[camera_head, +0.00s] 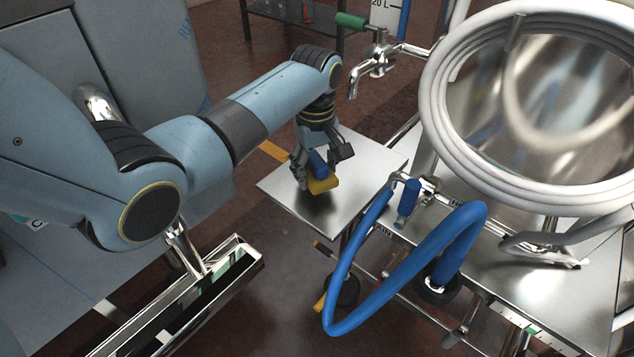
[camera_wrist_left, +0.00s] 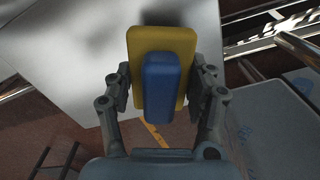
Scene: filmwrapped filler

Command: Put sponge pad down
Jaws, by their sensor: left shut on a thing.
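The sponge pad is a yellow block (camera_head: 323,185) with a blue grip (camera_head: 316,162) on its back. My left gripper (camera_head: 320,164) is shut on it, over the small metal side table (camera_head: 356,195). In the left wrist view the yellow pad (camera_wrist_left: 177,42) and its blue grip (camera_wrist_left: 165,88) sit between the two fingers of the left gripper (camera_wrist_left: 165,85). A dark shadow lies on the table by the pad. I cannot tell whether the pad touches the tabletop. My right gripper is not in view.
A thick blue hose (camera_head: 352,322) loops just right of the side table. A large round vessel wrapped in white tubing (camera_head: 470,150) stands at the right. A metal tap with a green handle (camera_head: 378,60) is behind the table. Bare tabletop surrounds the pad.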

